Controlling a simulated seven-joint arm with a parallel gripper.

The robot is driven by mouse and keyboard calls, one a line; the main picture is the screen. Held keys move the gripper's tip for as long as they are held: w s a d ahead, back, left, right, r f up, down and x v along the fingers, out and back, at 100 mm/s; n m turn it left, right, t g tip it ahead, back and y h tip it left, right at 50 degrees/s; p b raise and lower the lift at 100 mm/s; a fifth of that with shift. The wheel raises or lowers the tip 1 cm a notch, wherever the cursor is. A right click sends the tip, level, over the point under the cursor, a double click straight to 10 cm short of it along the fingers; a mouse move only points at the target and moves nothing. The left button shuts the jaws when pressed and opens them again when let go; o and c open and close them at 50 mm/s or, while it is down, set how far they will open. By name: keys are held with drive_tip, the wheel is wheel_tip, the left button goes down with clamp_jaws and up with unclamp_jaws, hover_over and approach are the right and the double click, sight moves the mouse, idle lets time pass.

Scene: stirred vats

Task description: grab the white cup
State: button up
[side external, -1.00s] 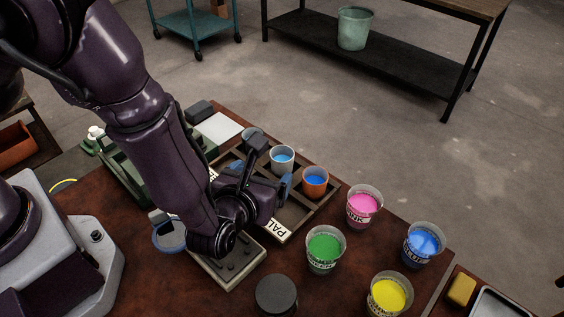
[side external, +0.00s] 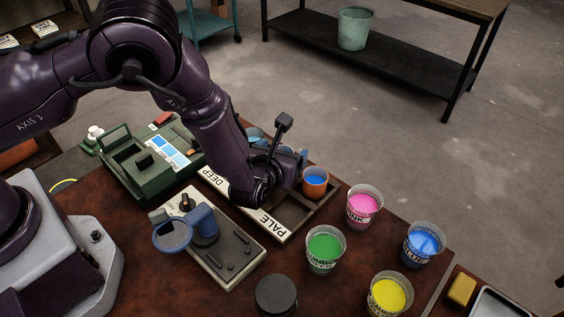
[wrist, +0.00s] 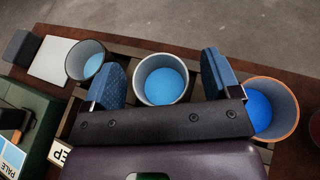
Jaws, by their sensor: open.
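The white cup (wrist: 165,84) holds light blue liquid and sits in the middle of the wrist view, between my two blue finger pads. My gripper (wrist: 162,62) is open, one finger on each side of the cup, with visible gaps between the pads and its wall. In the side external view my gripper (side external: 288,158) is over the wooden rack, and my wrist hides most of the white cup. Finger height against the cup is hard to tell.
An orange cup (wrist: 274,104) of deeper blue stands close beside my right finger. A grey cup (wrist: 86,60) stands left of the left finger. Pink (side external: 364,206), green (side external: 325,249), blue (side external: 423,245) and yellow (side external: 389,295) cups stand to the right of the rack.

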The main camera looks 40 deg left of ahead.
drive_tip(key=shift+w, duration=0.1)
drive_tip(key=shift+c, duration=0.3)
drive_tip(key=c, duration=1)
drive_tip(key=shift+o, duration=0.2)
drive_tip(key=shift+r, duration=0.1)
